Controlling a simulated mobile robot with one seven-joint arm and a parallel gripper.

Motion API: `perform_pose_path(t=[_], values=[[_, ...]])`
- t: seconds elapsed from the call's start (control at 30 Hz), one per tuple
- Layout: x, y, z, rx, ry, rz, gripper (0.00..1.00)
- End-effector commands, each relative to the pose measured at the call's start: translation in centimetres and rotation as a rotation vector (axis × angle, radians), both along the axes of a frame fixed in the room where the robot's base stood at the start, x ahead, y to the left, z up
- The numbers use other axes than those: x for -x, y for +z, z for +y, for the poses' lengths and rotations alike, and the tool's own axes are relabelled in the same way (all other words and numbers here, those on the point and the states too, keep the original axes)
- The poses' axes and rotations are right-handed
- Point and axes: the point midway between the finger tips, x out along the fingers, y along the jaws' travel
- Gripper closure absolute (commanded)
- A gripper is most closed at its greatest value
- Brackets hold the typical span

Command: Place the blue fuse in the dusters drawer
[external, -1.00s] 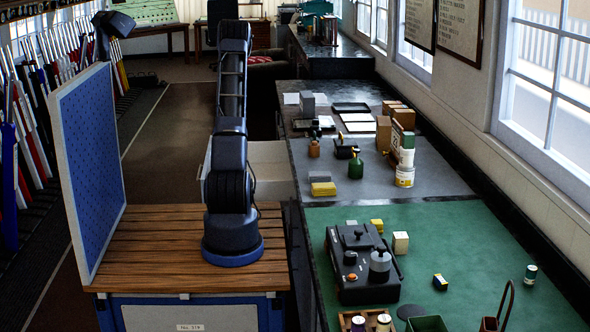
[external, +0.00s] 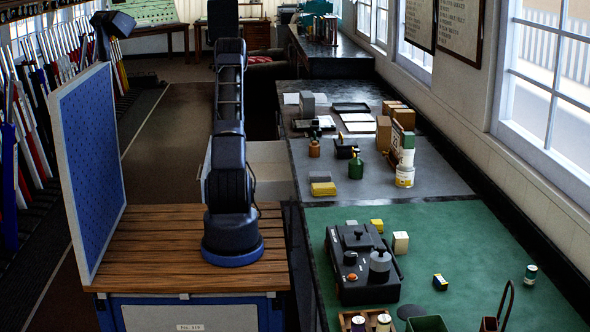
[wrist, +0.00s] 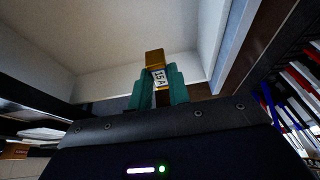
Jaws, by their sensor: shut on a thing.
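My gripper (wrist: 159,84) shows in the wrist view with its green fingers shut on a small fuse (wrist: 157,74). The fuse has a brass-coloured end cap and a pale label that reads 15A; little blue shows on it. In the external view my gripper and the fuse are hidden behind my arm. An open pale drawer (external: 270,160) juts from the left side of the bench, just right of my arm. Cream drawer-like walls (wrist: 110,60) fill much of the wrist view beyond the fuse. I cannot read any drawer label.
The bench right of the drawer has a grey mat (external: 420,175) with bottles and a sponge-like block (external: 322,188). A green mat (external: 460,235) carries a black device (external: 360,270) and small boxes. A blue pegboard (external: 92,170) stands left of my arm.

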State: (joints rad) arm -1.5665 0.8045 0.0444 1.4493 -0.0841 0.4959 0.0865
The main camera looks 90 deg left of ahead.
Motion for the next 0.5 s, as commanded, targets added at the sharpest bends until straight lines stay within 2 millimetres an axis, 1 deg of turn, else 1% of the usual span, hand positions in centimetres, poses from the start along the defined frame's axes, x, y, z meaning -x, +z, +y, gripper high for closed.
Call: perform_pose_path(t=[0.03, 0.1, 0.4, 0.5], values=[[0.0, -1.4, -0.1, 0.004, 0.000, 0.000, 1.00], [0.0, -2.9, -0.1, 0.003, 0.000, 0.000, 1.00], [0.1, -9.3, -0.1, 0.004, 0.001, 0.000, 1.00], [0.0, -11.0, 0.0, 0.002, 0.000, 0.000, 1.00]])
